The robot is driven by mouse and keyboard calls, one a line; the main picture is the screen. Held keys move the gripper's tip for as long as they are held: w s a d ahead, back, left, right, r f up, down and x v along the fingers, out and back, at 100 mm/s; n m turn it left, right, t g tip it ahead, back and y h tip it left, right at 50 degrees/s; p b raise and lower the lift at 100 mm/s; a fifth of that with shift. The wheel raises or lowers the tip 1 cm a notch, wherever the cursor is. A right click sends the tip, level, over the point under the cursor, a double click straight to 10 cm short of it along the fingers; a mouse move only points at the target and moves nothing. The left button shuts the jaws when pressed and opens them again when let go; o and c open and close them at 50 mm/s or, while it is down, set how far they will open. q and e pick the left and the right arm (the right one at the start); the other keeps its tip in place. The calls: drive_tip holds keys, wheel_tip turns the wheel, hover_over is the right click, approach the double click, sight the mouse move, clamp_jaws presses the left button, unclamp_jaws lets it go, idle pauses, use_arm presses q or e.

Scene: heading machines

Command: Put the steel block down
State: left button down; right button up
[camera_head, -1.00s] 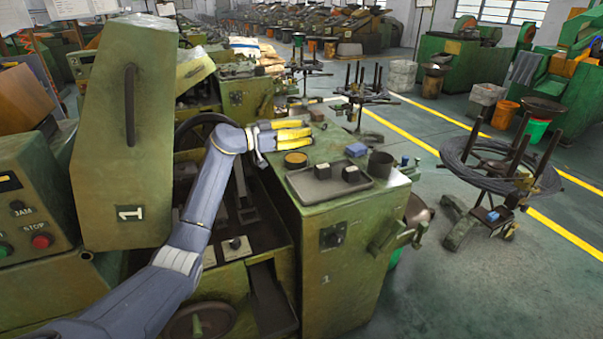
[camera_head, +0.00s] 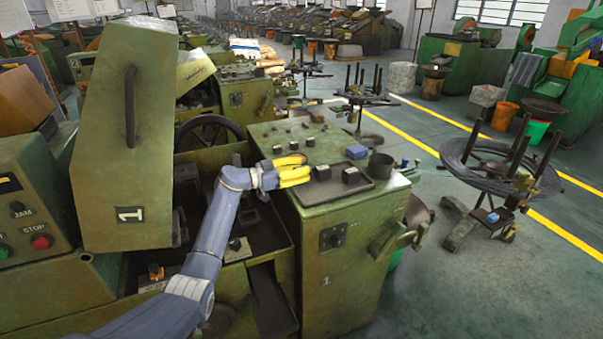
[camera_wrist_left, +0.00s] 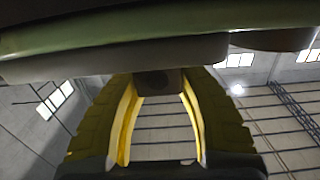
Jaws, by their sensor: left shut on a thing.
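My left gripper (camera_head: 303,173) has yellow fingers and sits at the left edge of the dark tray (camera_head: 358,190) on the green machine top. In the left wrist view its fingers (camera_wrist_left: 158,88) are shut on a small dark steel block (camera_wrist_left: 158,82) with a round mark on its face. In the head view the fingers hide this block. Two other dark blocks, a left one (camera_head: 322,172) and a right one (camera_head: 350,176), stand in the tray. The gap between the held block and the tray cannot be judged. My right gripper is not in view.
A dark cup (camera_head: 381,165) and a blue block (camera_head: 357,152) stand by the tray's back right. A round brown item (camera_head: 290,160) is partly behind my fingers. Small dark knobs lie farther back. A tall green cover (camera_head: 125,130) stands left of my arm.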

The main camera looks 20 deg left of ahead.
use_arm(q)
drive_tip(key=shift+f, duration=0.5)
drive_tip(key=shift+f, duration=0.1)
drive_tip(key=c, duration=0.9)
unclamp_jaws()
drive_tip(key=shift+f, duration=0.15)
drive_tip(key=v, duration=0.6)
drive_tip(key=shift+s+a, duration=0.25)
drive_tip(key=shift+a, duration=0.1)
drive_tip(key=shift+s+a, duration=0.25)
drive_tip(key=shift+c, duration=0.9)
